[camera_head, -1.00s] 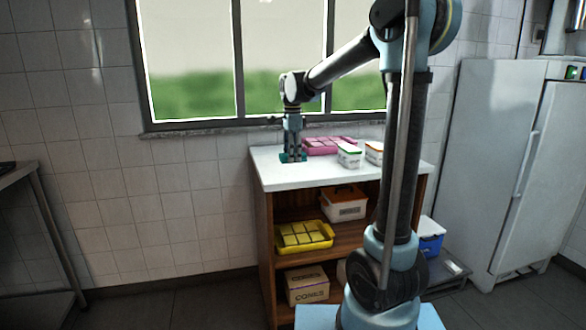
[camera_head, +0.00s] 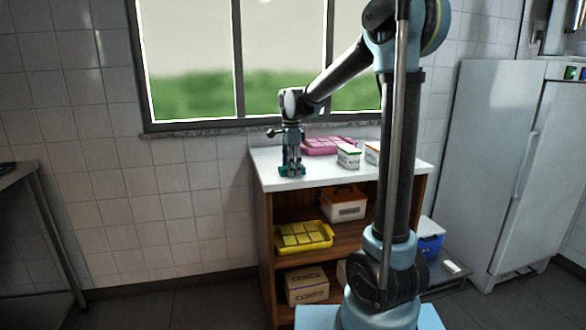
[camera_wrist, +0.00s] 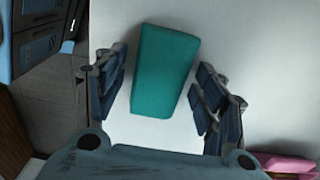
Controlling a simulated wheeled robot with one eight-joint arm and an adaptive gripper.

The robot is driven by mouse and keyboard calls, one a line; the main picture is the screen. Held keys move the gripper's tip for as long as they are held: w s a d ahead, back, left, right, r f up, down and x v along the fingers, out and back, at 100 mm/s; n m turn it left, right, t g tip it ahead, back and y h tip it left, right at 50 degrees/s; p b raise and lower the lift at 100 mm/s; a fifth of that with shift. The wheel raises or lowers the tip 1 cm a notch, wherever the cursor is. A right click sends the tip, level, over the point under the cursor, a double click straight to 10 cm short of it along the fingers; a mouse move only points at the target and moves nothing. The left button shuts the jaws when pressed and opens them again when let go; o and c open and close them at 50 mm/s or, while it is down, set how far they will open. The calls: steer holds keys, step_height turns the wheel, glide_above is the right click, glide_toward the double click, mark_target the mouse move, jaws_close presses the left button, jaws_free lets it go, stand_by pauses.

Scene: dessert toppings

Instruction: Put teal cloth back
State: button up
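The teal cloth (camera_wrist: 165,72) shows in the wrist view as a flat, oblong block on a white surface. It lies between the two fingers of my gripper (camera_wrist: 158,88). The fingers are spread, with a narrow strip of white visible on either side of the cloth. In the head view my gripper (camera_head: 291,168) points down at the left front part of the white counter top (camera_head: 330,178). Teal shows low around its fingers there, but I cannot separate cloth from fingers at this size.
A pink tray (camera_head: 325,146) and white cartons (camera_head: 348,156) stand behind and right on the counter. Shelves below hold a yellow tray (camera_head: 304,237), a white bin (camera_head: 344,205) and a cardboard box (camera_head: 306,285). A window (camera_head: 238,60) is behind, a fridge (camera_head: 500,170) at right.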

steer(key=shift+r, duration=0.15)
step_height(320, 180, up, 12)
steer(key=s+d+f+n+t, duration=0.1)
steer(key=s+d+f+n, duration=0.2)
steer(key=s+d, duration=0.45)
steer(key=s+d+f+n, duration=0.4)
steer(key=s+d, duration=0.2)
steer(key=s, duration=0.2)
steer(key=s+d+f+n, duration=0.4)
steer(key=s+f, duration=0.4)
steer(key=s+d+f+n+t, duration=0.1)
steer(key=s+d+f+n, duration=0.3)
steer(key=s+f, duration=0.4)
steer(key=shift+d+f, duration=0.2)
steer(key=shift+f, duration=0.35)
steer(key=shift+s, duration=0.15)
